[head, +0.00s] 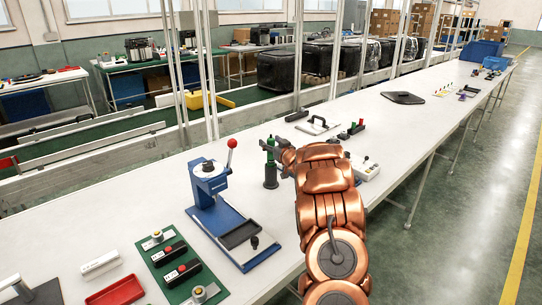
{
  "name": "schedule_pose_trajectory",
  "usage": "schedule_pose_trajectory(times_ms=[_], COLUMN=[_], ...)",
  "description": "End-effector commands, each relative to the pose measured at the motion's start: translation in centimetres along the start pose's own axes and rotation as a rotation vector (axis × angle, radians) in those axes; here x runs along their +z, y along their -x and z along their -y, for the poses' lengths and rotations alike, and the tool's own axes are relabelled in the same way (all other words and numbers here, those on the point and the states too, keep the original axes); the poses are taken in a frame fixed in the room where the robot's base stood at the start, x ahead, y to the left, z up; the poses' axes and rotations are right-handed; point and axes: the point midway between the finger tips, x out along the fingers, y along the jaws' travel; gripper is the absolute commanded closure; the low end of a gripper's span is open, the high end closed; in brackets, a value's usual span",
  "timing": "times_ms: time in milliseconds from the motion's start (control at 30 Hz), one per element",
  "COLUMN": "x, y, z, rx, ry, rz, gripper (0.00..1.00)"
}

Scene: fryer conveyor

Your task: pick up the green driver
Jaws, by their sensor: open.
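The green driver (270,153) stands upright on the long white table, left of my copper arm. My gripper (272,145) is dark, open and right at the upper part of the driver. The view is too small to tell whether the fingers touch it or are around it. Part of the gripper is hidden behind my arm.
A blue press (212,190) with a red-knobbed lever stands to the left front. A green board (178,268) and a red tray (115,291) lie nearer. A white device (364,167) and a black-handled tool (318,125) lie close by.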

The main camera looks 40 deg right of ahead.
Motion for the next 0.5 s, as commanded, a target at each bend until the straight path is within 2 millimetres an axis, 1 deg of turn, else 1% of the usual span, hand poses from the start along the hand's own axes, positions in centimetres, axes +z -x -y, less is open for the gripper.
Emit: schedule_pose_trajectory(times_ms=[133,500], x=[0.01,0.01], y=[0.02,0.04], z=[0.01,0.02], rx=[0.000,0.000], ry=[0.000,0.000], rz=[0.000,0.000], gripper=[0.38,0.77])
